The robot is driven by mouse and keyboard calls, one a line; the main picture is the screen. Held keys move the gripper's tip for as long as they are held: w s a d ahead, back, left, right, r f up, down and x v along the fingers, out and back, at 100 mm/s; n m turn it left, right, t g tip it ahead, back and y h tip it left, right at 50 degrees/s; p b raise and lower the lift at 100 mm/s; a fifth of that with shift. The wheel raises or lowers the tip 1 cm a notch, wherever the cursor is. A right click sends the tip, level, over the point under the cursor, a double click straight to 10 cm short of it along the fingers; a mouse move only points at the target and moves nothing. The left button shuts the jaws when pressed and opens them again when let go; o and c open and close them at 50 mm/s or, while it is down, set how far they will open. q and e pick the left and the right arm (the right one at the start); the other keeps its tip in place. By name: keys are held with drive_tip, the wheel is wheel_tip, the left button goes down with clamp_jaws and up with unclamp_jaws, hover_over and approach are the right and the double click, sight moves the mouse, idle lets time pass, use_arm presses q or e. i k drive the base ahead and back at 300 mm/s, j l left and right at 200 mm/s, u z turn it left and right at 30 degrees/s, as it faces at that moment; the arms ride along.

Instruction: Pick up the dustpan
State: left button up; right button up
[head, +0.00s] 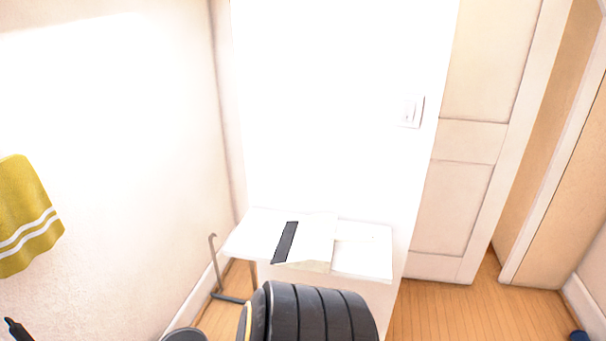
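A white, angular, flat-sided piece with a dark strip along its left side looks like the dustpan (309,240). It lies on a small white table (362,260) against the wall, near the middle of the head view. No handle can be made out, and its white body blends into the bright tabletop.
A black ribbed cylinder (315,312) fills the bottom middle, in front of the table. A grey metal stand (217,265) is left of the table. A yellow towel (27,215) hangs on the left wall.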

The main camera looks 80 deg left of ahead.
sight(306, 244)
drive_tip(key=u, duration=2.65)
